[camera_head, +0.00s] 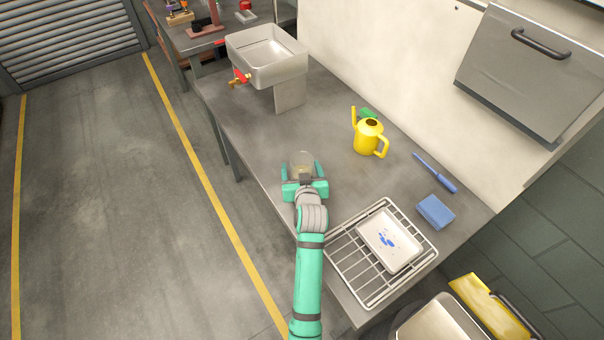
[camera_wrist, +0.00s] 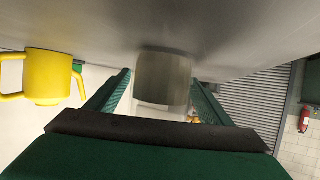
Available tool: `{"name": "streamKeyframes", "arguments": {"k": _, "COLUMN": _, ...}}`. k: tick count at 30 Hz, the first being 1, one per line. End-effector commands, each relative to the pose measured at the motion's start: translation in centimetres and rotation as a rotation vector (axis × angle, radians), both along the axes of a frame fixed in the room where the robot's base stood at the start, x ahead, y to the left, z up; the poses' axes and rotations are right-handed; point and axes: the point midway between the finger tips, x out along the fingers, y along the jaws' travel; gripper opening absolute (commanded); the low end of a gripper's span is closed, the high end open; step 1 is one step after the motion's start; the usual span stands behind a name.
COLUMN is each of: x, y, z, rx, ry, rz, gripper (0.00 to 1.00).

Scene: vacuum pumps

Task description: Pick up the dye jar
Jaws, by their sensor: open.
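The dye jar (camera_head: 301,161) is a small, pale, see-through jar on the grey counter near its left edge. In the wrist view the jar (camera_wrist: 163,78) stands between the two green fingers, which are spread apart on either side of it. My gripper (camera_head: 302,168) is open around the jar, and in the wrist view a gap shows between each finger and the jar's sides. The lower part of the jar is partly hidden by the gripper in the head view.
A yellow watering can (camera_head: 366,138) stands to the right. A wire rack (camera_head: 345,262) with a blue-stained white tray (camera_head: 372,233), a blue sponge (camera_head: 435,212) and a blue tool (camera_head: 436,174) lie nearer. A basin (camera_head: 250,68) stands farther back. Bare counter surrounds the jar.

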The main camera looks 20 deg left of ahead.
Motion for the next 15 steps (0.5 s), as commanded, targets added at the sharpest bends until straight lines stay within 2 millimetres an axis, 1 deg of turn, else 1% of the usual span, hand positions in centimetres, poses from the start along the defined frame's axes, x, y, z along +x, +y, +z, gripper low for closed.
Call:
{"name": "streamKeyframes", "arguments": {"k": 3, "x": 0.68, "y": 0.33, "z": -0.29, "rx": 0.000, "ry": -0.001, "rz": 0.000, "gripper": 0.74}}
{"name": "streamKeyframes", "arguments": {"k": 10, "x": 0.76, "y": 0.37, "z": -0.36, "rx": 0.000, "ry": 0.000, "rz": 0.000, "gripper": 0.74}}
{"name": "streamKeyframes", "arguments": {"k": 11, "x": 0.75, "y": 0.37, "z": -0.36, "rx": 0.000, "ry": 0.000, "rz": 0.000, "gripper": 0.69}}
{"name": "streamKeyframes", "arguments": {"k": 12, "x": 0.75, "y": 0.37, "z": -0.36, "rx": 0.000, "ry": 0.000, "rz": 0.000, "gripper": 0.60}}
{"name": "streamKeyframes", "arguments": {"k": 14, "x": 0.74, "y": 0.36, "z": -0.35, "rx": 0.000, "ry": 0.000, "rz": 0.000, "gripper": 0.45}}
{"name": "streamKeyframes", "arguments": {"k": 15, "x": 0.75, "y": 0.35, "z": -0.35, "rx": 0.000, "ry": 0.000, "rz": 0.000, "gripper": 0.36}}
